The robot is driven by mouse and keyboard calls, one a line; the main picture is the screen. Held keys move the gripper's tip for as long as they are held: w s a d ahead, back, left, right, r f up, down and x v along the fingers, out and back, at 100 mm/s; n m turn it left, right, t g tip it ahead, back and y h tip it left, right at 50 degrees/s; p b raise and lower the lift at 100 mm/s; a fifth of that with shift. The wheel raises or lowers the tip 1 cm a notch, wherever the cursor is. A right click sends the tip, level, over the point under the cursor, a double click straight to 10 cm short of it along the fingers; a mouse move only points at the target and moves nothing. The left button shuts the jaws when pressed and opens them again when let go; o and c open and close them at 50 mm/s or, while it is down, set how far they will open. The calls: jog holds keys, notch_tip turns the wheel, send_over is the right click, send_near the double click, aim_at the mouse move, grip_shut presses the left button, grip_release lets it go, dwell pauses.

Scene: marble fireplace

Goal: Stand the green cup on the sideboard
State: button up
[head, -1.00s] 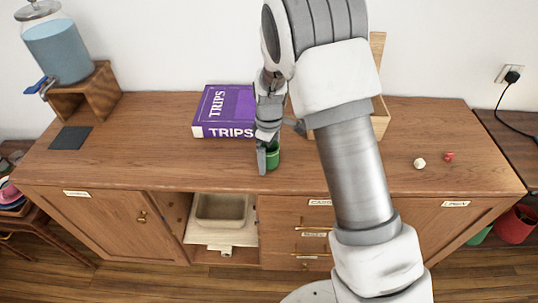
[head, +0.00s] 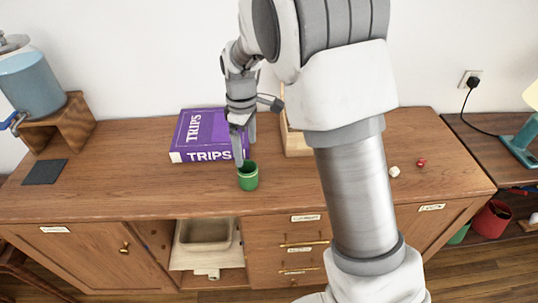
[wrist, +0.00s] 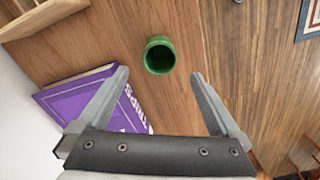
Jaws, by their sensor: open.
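The green cup (head: 248,176) stands upright on the wooden sideboard (head: 95,200), in front of the right end of the purple book. In the wrist view the cup (wrist: 159,56) is seen from above, mouth up and empty, beyond the fingertips and between their lines. My gripper (head: 243,143) is above and behind the cup in the head view, apart from it. Its two fingers (wrist: 158,73) are open with nothing between them.
A purple book (head: 205,135) lies left of my gripper. A wooden box (head: 294,139) stands behind my arm. A water dispenser (head: 35,85) is far left. A white ball (head: 394,171) and a red one (head: 421,162) lie right. The sideboard's left front is clear.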

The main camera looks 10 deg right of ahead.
jog(key=s+d+r+m+t, duration=0.2)
jog(key=s+d+r+m, duration=0.35)
jog(key=s+r, duration=0.25)
jog(key=s+d+r+m+t, duration=0.2)
jog(key=s+d+r+m, duration=0.2)
jog(key=s+d+r, duration=0.35)
jog(key=s+m+t, duration=0.1)
jog(key=s+m, duration=0.2)
jog(key=s, duration=0.6)
jog(key=shift+s+d+r+m+t, duration=0.25)
jog(key=shift+d+r+m+t, duration=0.05)
jog(key=shift+d+r+m, duration=0.1)
jog(key=shift+r, duration=0.1)
